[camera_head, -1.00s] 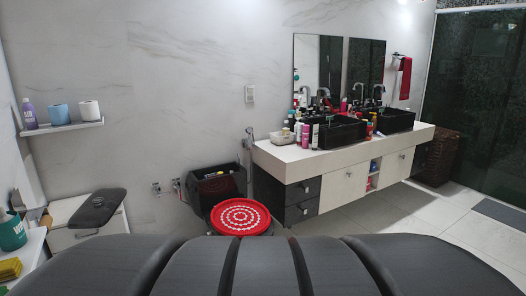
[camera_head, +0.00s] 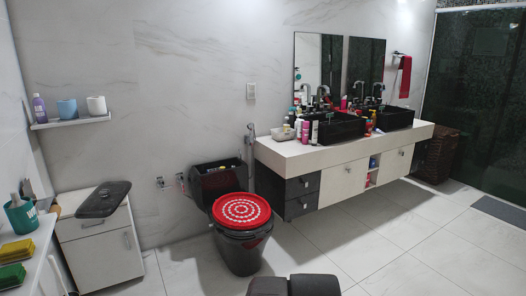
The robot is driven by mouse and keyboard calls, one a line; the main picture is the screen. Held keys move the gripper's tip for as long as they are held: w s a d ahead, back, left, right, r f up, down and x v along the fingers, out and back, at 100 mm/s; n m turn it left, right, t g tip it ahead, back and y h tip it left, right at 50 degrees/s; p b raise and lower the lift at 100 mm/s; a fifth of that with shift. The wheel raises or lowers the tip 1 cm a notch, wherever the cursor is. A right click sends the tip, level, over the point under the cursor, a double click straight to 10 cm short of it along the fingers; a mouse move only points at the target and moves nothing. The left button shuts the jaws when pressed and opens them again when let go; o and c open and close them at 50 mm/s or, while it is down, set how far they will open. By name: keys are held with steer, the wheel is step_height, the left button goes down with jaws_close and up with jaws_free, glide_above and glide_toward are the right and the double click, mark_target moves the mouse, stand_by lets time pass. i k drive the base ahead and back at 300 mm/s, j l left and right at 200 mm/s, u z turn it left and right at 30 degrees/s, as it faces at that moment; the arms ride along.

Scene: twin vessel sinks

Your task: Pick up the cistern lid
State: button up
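The cistern lid (camera_head: 112,192) is a dark grey, rounded slab. It lies flat on top of a small white cabinet (camera_head: 118,258) at the left, with a round button-like detail near its left part. The black toilet (camera_head: 240,252) stands against the wall in the middle, with a red and white round cover (camera_head: 241,211) on its seat. Its cistern (camera_head: 213,184) behind is open on top. My gripper is not in view; only a dark part of my own body shows at the bottom edge.
A white counter at the lower left holds a teal cup (camera_head: 22,217) and yellow and green sponges (camera_head: 14,250). A wall shelf (camera_head: 70,121) hangs above the cabinet. The tiled floor between is clear.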

mark_target(98, 205)
steer(key=u, duration=1.25)
